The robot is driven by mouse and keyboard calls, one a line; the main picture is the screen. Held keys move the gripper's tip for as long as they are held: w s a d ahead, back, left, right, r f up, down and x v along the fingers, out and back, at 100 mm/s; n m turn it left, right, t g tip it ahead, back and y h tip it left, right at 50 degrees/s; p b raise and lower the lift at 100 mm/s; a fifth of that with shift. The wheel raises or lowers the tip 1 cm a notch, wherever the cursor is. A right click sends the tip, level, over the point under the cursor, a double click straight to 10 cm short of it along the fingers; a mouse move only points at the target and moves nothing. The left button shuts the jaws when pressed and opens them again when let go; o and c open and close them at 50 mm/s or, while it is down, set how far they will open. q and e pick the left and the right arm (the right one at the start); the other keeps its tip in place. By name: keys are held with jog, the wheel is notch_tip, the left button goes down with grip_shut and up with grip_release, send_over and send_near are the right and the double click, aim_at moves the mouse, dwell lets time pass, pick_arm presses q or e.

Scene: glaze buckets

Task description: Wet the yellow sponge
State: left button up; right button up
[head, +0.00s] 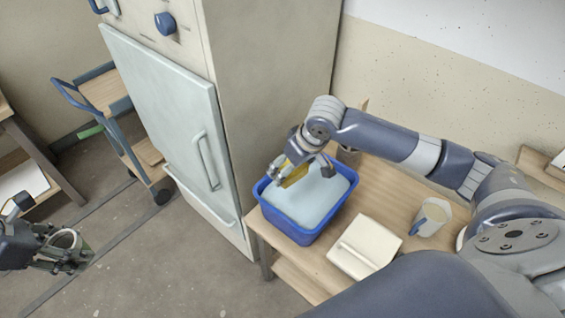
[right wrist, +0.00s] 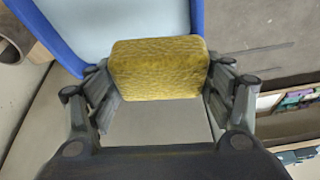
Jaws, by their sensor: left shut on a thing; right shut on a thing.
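The yellow sponge (head: 293,176) is held between the fingers of my right gripper (head: 304,172), over the blue tub (head: 300,234) of pale blue water (head: 318,203). In the right wrist view the sponge (right wrist: 160,68) sits squarely between both fingers of the gripper (right wrist: 160,88), with the tub's blue wall (right wrist: 52,38) and the water (right wrist: 105,22) beyond it. I cannot tell whether the sponge touches the water.
A tall cabinet (head: 165,120) with a pale door stands beside the table. A blue-framed cart (head: 112,95) is at the left. Floor (head: 170,270) between is clear.

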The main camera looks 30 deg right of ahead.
pick_arm(q)
jog(key=w+a+r+n+t+y+p, duration=0.2)
jog(key=w+a+r+n+y, duration=0.15)
jog(key=a+n, duration=0.4)
pick_arm(e)
jog(key=w+d+f+n, duration=0.1)
jog(key=d+f, duration=0.2)
jog(key=d, duration=0.4)
pick_arm(q)
notch_tip(320, 180, down, 8)
jog(key=d+n+b, duration=0.1)
jog(key=n+b, duration=0.1)
jog(key=b, duration=0.5)
jog(key=shift+w+h, duration=0.35)
pick_arm(e)
notch_tip(320, 180, down, 12)
jog(key=shift+a+r, duration=0.2)
pick_arm(q)
jog(key=shift+d+r, duration=0.1)
pick_arm(e)
jog(key=shift+r, duration=0.1)
pick_arm(q)
notch_tip(320, 180, up, 12)
jog(key=p, duration=1.1)
jog(key=shift+f, duration=0.25)
pick_arm(e)
notch_tip(320, 180, up, 10)
